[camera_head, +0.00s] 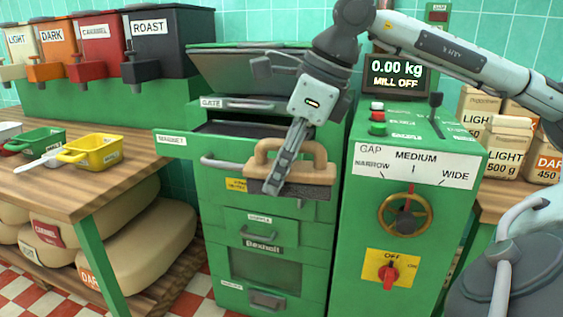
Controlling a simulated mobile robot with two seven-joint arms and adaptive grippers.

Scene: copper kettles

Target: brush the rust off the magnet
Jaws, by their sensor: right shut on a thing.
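My right gripper (276,178) comes down from the top and is shut on a wooden-backed brush (318,172). The brush has a loop-shaped handle and a dark underside, and is level in front of the green mill. The gripper covers part of it. Behind it is a green drawer front labelled MAGNET (172,140), with a metal handle (220,161). A dark surface (240,128) shows just above this front; I cannot tell if it is the magnet, or see rust. I cannot tell if the brush touches anything. My left gripper is not in view.
A mill control box (415,140) with dial and red switch stands right of the drawers. A display (394,73) reads 0.00 kg, MILL OFF. A grey rounded thing (520,270) fills the lower right.

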